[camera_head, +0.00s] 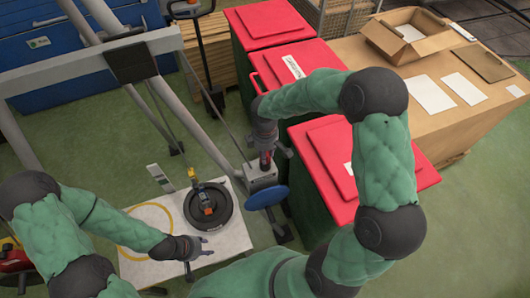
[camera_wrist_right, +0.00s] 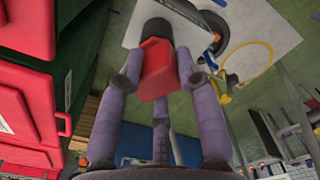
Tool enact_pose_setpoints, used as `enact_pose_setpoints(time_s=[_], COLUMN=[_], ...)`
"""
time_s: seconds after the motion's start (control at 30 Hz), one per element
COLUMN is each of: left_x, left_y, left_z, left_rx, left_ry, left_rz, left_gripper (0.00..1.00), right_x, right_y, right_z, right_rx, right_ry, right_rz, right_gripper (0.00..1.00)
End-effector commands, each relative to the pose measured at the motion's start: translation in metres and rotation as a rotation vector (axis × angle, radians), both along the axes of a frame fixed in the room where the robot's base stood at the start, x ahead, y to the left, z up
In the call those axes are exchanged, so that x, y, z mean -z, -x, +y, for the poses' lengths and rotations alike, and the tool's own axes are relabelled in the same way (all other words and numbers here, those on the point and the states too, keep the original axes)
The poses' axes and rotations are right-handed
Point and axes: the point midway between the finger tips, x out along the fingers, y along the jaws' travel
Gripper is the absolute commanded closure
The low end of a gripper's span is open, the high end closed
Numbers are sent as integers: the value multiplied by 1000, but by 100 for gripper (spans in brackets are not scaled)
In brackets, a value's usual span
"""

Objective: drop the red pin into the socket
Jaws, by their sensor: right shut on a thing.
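The gripper is shut on the red pin (camera_head: 265,163). In the right wrist view the red pin (camera_wrist_right: 156,68) sits between the purple-grey fingers, its dark end (camera_wrist_right: 157,28) pointing away over a pale surface. I cannot tell whether that end is inside a socket; no socket opening shows clearly. My left gripper (camera_head: 203,250) is open and empty at the near edge of the white table.
Red-lidded bins (camera_head: 325,165) stand close right of my right gripper. A grey rail frame (camera_head: 60,75) runs behind on the left.

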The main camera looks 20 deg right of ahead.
Motion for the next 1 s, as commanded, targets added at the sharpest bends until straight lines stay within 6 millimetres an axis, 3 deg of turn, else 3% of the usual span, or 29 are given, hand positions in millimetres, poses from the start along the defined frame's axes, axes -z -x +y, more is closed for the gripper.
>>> enact_pose_setpoints(time_s=[0.23, 0.27, 0.33, 0.37, 0.77, 1.0], left_x=[5, 4, 4, 4, 4, 4], left_y=[0, 0, 0, 0, 0, 0], left_z=[0, 0, 0, 0, 0, 0], left_rx=[0, 0, 0, 0, 0, 0], left_ry=[0, 0, 0, 0, 0, 0], left_rz=[0, 0, 0, 0, 0, 0], left_gripper=[60, 60, 60, 60, 60, 60], right_x=[6, 5, 5, 5, 0, -38], right_y=[0, 0, 0, 0, 0, -1], right_z=[0, 0, 0, 0, 0, 0], right_rx=[0, 0, 0, 0, 0, 0], right_ry=[0, 0, 0, 0, 1, 0], right_rz=[-1, -1, -1, -1, -2, -6], right_gripper=[100, 60, 40, 38, 38, 38])
